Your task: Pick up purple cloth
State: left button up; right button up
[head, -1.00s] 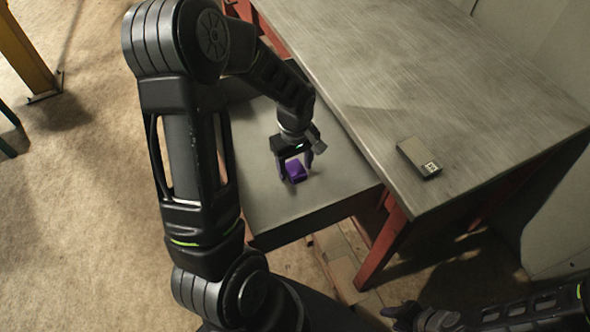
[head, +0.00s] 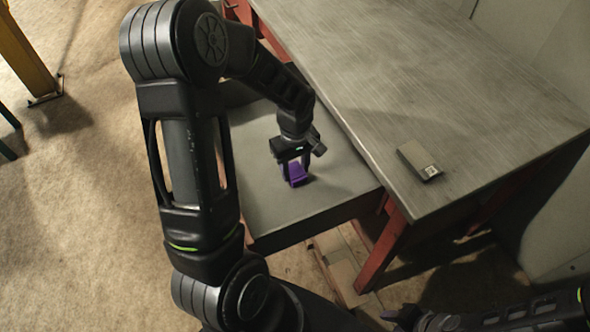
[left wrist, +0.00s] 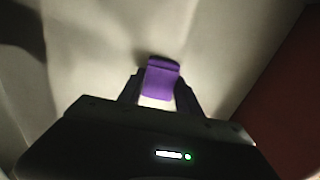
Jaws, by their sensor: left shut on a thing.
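The purple cloth (head: 298,174) is a small folded bundle at the low grey surface beside the bench. My left gripper (head: 291,172) is over it from above, with its fingers shut on the cloth. In the left wrist view the cloth (left wrist: 162,78) sits between the two dark fingertips (left wrist: 160,92). I cannot tell whether the cloth is lifted clear of the surface. My right gripper (head: 400,316) is at the bottom edge, far from the cloth, and only partly visible.
The low grey surface (head: 270,218) is otherwise clear around the cloth. A higher grey workbench (head: 440,100) with red legs stands right beside it, with a small dark box (head: 419,160) on top. A yellow post (head: 25,55) stands at the far left.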

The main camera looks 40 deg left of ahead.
aim_at(295, 170)
pick_arm(q)
notch_tip(295, 170, up, 10)
jog(key=shift+f, duration=0.15)
dwell(0.6)
jog(key=o, duration=0.8)
jog(key=c, duration=0.6)
